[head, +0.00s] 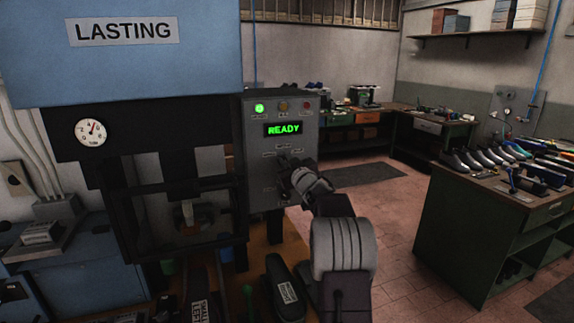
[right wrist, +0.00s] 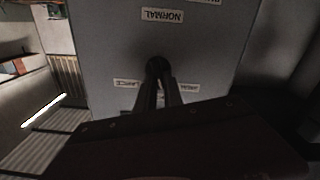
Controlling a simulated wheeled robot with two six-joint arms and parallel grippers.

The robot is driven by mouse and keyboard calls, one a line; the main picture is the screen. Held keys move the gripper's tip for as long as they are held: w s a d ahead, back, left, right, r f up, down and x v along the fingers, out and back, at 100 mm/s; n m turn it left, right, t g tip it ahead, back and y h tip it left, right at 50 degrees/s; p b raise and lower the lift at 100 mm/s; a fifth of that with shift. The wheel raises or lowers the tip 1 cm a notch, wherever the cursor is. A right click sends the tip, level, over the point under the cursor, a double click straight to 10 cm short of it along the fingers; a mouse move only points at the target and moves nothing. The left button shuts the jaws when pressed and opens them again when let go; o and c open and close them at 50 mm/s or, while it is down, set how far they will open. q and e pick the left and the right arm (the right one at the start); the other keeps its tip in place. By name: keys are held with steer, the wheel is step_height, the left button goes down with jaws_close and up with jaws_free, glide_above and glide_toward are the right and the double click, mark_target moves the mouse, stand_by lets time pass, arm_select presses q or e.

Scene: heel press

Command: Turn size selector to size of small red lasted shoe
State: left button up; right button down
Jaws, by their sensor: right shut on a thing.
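The size selector knob (right wrist: 157,66) is dark and sits on the press's grey control panel (head: 256,198). In the right wrist view a label reading LARGE (right wrist: 128,83) is left of the knob and one that looks like SMALL (right wrist: 188,87) is right of it. My right gripper (right wrist: 158,88) is shut on the knob, and its fingers hide part of it. In the head view my right gripper (head: 290,170) reaches the panel below the green READY display (head: 283,129). The knob's pointer direction cannot be made out. I cannot pick out a small red lasted shoe. My left gripper is out of view.
The blue LASTING press (head: 200,75) stands left, with a dark barred guard (head: 172,187). Dark labelled pieces (head: 284,287) lie on the surface below it. A green bench (head: 450,225) with several shoes stands right. Open tiled floor (head: 385,215) lies between.

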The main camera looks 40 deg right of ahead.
steer(key=n+b, duration=0.1)
steer(key=n, duration=0.1)
steer(key=n+b, duration=0.1)
steer(key=n, duration=0.2)
steer(key=shift+w+a+f, duration=0.1)
steer(key=shift+a+f, duration=0.1)
steer(key=shift+n, duration=0.3)
steer(key=c, duration=1.5)
jaws_free()
steer(key=shift+o, duration=0.2)
steer(key=b+v, duration=0.2)
steer(key=v, duration=0.7)
steer(key=shift+b, duration=0.4)
